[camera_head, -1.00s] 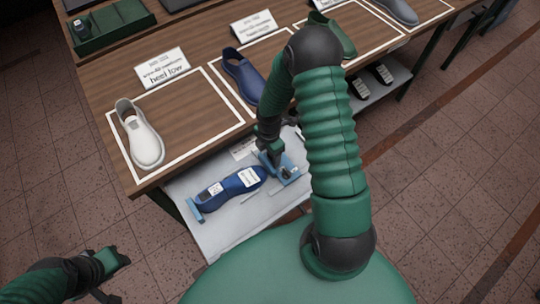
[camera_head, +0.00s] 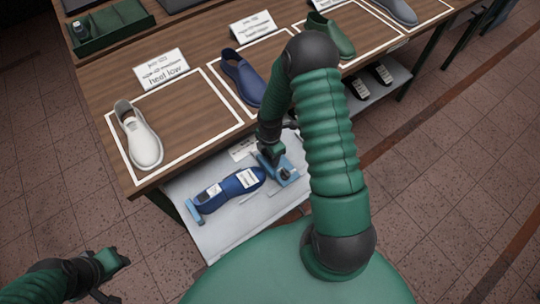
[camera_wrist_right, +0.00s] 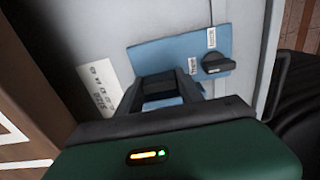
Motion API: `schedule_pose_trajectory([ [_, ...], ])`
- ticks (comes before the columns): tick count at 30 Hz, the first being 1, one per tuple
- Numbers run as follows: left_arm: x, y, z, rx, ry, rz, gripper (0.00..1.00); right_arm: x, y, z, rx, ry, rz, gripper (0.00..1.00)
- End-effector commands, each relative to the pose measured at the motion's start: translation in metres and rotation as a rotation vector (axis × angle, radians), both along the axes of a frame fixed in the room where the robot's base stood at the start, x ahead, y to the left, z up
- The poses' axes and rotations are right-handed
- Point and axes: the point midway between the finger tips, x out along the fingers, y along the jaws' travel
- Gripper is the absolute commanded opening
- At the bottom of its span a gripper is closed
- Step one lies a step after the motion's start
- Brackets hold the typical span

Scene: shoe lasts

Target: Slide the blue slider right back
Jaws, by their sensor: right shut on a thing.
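My right gripper (camera_head: 273,166) reaches down to a blue fixture (camera_head: 289,177) on the grey lower shelf. In the right wrist view its dark fingers (camera_wrist_right: 170,92) are shut on a part of the fixture, the blue slider; the fingers hide most of the held part. A blue plate (camera_wrist_right: 153,52) with a black knob (camera_wrist_right: 219,64) and small white labels lies beside the fingers. A blue shoe last (camera_head: 229,190) with white labels lies left of the fixture. A blue end bracket (camera_head: 193,211) stands by its far left end. My left gripper (camera_head: 112,276) is open and empty, far left.
The wooden table (camera_head: 185,120) overhangs behind the shelf (camera_head: 230,228). On it are a white shoe (camera_head: 146,145), a blue shoe (camera_head: 243,80), a green shoe (camera_head: 330,35) and sign cards. A white label card (camera_wrist_right: 98,86) lies near my right gripper.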

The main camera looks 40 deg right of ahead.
Motion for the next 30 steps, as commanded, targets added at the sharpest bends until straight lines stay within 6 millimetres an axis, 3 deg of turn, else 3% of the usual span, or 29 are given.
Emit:
schedule_pose_trajectory([
  [8,0.0,0.0,0.004,0.0,0.0,0.0,0.36,0.002,-0.005,0.002,0.002,-0.004,0.0,0.0],
  [19,0.0,0.0,0.024,0.0,0.0,0.0,0.36,-0.006,-0.083,0.003,-0.001,-0.006,-0.002,0.0],
  [30,0.0,0.0,0.024,0.0,0.0,0.0,0.36,-0.008,-0.09,0.002,-0.005,-0.006,0.002,0.0],
])
